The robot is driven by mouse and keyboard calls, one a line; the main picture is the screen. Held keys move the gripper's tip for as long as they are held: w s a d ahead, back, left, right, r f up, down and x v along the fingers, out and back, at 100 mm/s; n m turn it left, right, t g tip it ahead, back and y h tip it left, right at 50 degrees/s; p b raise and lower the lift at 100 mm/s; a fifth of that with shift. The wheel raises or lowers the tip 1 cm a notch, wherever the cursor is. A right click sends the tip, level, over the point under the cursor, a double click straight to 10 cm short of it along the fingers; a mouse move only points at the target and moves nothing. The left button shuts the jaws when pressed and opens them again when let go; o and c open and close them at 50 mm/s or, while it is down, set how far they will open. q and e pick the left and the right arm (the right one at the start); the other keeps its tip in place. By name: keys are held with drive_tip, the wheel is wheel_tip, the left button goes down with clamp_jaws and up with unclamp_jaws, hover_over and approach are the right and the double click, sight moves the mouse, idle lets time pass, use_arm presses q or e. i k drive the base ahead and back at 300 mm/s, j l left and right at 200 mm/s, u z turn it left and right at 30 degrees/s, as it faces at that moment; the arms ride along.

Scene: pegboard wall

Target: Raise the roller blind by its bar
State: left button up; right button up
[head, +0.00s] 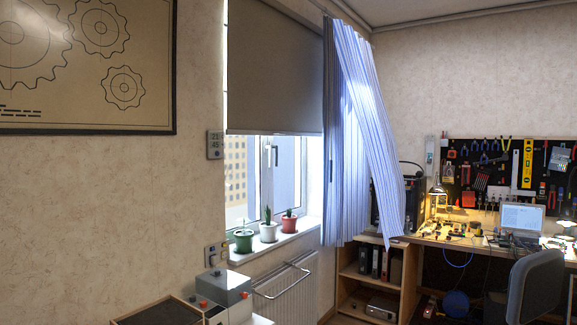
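The grey roller blind (275,70) hangs over the upper part of the window in the head view. Its bottom bar (275,133) runs level along the lower edge of the blind, and the lower window pane shows beneath it. The right end of the blind meets the striped curtain. Neither of my grippers is in view.
A blue-striped curtain (352,140) hangs at the window's right, its lower part swung out. Potted cacti (267,231) stand on the sill (275,245) above a radiator (287,290). A grey machine (226,292) stands at lower left. A workbench (470,243) and chair (536,285) are at right.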

sight(275, 76)
drive_tip(key=i+l+z, duration=0.2)
drive_tip(key=i, duration=0.65)
drive_tip(key=i+z, duration=0.25)
drive_tip(key=i, duration=0.65)
drive_tip(key=i+j+z, duration=0.2)
drive_tip(key=i, duration=0.65)
